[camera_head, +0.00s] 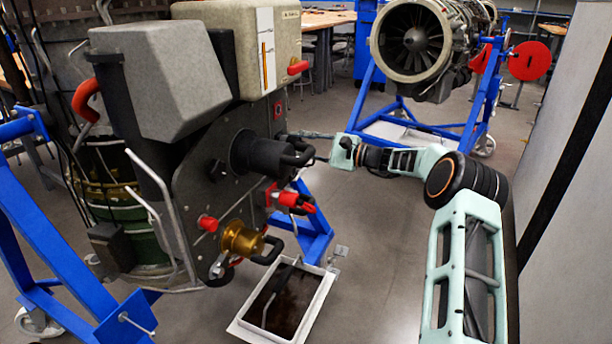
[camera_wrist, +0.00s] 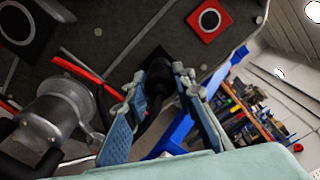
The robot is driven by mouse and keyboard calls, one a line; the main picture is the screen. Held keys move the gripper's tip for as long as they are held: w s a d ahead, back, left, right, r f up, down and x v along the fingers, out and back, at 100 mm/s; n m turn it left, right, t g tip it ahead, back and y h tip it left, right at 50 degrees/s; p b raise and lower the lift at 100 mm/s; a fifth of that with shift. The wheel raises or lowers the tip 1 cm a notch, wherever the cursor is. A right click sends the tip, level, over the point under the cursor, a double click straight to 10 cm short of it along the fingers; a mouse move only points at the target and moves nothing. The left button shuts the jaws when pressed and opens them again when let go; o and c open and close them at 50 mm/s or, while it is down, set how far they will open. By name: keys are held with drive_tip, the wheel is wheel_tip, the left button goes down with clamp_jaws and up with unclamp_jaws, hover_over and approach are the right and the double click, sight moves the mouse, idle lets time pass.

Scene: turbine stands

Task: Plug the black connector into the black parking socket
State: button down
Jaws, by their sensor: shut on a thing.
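In the wrist view, my gripper (camera_wrist: 165,85) is shut on a black connector (camera_wrist: 158,82), a dark rounded plug between the two blue-grey fingers. Its front end points at the dark panel (camera_wrist: 125,45); I cannot tell whether it touches or sits in a socket. A black square fitting (camera_wrist: 32,30) is at the upper left, and a red square socket (camera_wrist: 208,18) with a dark centre is at the upper right. In the head view, my gripper (camera_head: 300,135) reaches the panel's right side, beside a large black cylindrical plug (camera_head: 262,155). The held connector is not clear there.
A metallic plug (camera_wrist: 45,115) and a red cable (camera_wrist: 95,78) lie left of my fingers in the wrist view. In the head view, a red plug (camera_head: 290,198) and a gold plug (camera_head: 242,240) stick out below. A tray (camera_head: 285,300) lies on the floor.

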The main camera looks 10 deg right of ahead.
drive_tip(key=shift+a, duration=0.1)
drive_tip(key=c, duration=1.4)
unclamp_jaws()
drive_tip(key=shift+v, duration=3.55)
